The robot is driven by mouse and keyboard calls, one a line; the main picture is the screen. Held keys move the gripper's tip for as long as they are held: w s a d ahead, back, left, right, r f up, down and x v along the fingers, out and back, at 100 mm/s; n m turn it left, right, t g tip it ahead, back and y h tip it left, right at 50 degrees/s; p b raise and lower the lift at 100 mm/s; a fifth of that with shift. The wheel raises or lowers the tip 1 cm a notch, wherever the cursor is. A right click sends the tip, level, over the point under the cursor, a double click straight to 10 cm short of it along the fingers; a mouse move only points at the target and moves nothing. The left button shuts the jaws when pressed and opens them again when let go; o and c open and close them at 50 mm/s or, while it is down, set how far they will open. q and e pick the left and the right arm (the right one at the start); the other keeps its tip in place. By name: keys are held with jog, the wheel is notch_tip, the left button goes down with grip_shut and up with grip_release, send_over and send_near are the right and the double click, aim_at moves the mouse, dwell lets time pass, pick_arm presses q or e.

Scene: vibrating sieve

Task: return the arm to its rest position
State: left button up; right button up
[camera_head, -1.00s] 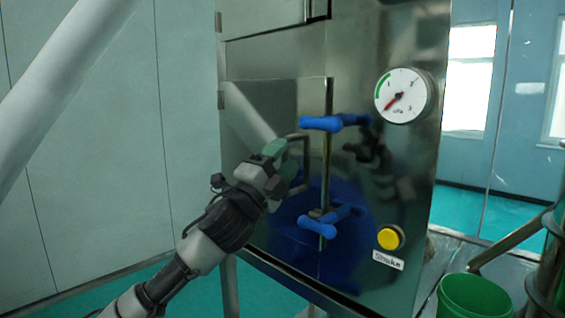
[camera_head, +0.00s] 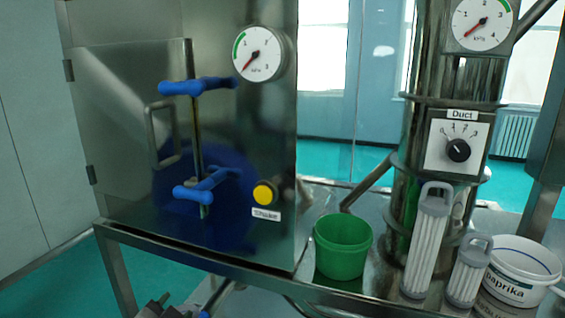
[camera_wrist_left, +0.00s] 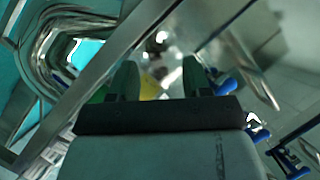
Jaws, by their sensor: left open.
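My left gripper (camera_wrist_left: 158,82) shows in the left wrist view with its two green fingers apart and nothing between them. In the head view only a small dark grey part of my left arm shows at the bottom edge, below the steel cabinet. The cabinet door (camera_head: 110,120) is shut, with a bar handle (camera_head: 163,135) and two blue clamp knobs (camera_head: 198,86) (camera_head: 207,184) on its right side. The gripper is apart from the handle. My right gripper is not in view.
A yellow Shake button (camera_head: 264,194) and a pressure gauge (camera_head: 258,54) are on the cabinet. To the right stand a green bucket (camera_head: 341,250), white cylindrical filters (camera_head: 428,240), a paprika tub (camera_head: 520,270) and a steel duct with a dial (camera_head: 458,149).

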pick_arm(q)
jog(key=s+f+n+g, duration=0.3)
jog(key=s+f+g, duration=0.4)
jog(key=s, duration=0.6)
jog(key=s+f+n+g, duration=0.35)
jog(key=s+f, duration=0.55)
jog(key=s, duration=0.5)
notch_tip(320, 180, down, 26)
jog(key=f+g, duration=0.1)
jog(key=g, duration=0.1)
jog(key=s+a+f+g, duration=0.1)
jog(key=s+a+f, duration=0.1)
jog(key=s+f, duration=1.3)
jog(key=shift+s+f+m, duration=0.15)
jog(key=shift+s+m, duration=0.2)
jog(key=shift+s, duration=0.6)
jog(key=shift+c, duration=0.4)
jog(key=shift+c, duration=0.2)
